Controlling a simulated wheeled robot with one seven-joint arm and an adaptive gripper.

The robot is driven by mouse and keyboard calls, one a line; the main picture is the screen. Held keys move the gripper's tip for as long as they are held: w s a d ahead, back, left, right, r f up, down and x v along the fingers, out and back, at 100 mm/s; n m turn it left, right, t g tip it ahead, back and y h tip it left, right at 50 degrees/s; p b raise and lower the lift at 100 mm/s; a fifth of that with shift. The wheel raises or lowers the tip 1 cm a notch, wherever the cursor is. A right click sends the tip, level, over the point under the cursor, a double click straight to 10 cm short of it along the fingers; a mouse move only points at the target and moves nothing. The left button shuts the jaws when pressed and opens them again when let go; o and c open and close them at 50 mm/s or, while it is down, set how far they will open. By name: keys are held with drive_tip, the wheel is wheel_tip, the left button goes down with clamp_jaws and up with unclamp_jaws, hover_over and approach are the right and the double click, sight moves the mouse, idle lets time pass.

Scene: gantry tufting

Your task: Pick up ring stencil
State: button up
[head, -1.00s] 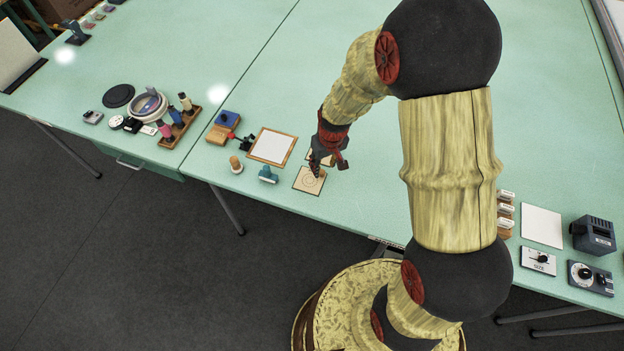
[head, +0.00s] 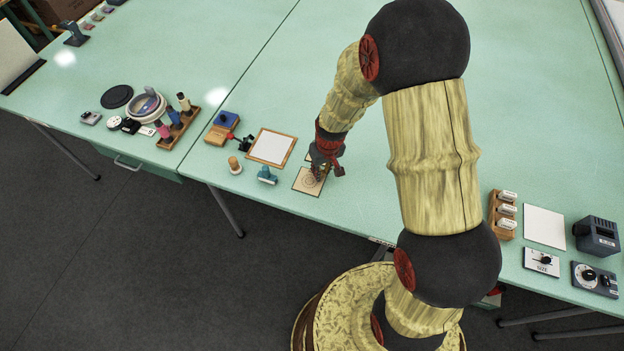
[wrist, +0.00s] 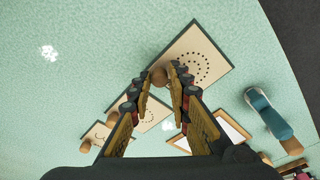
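The ring stencil (head: 307,186) is a thin tan square plate with a ring of dark dots, lying near the table's front edge in the head view. In the wrist view the ring stencil (wrist: 205,45) lies flat just beyond my fingertips, with a round wooden knob (wrist: 158,76) at its near edge. My gripper (wrist: 163,72) is open, its two fingers apart with the knob showing between their tips. I cannot tell whether either finger touches it. In the head view my gripper (head: 321,172) is low over the stencil and hides its far right part.
Two other knobbed plates (wrist: 150,112) (wrist: 97,134) lie behind the ring stencil. A stamp rack (head: 503,214) is far right. The table behind is largely clear.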

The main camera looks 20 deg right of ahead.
clamp_jaws()
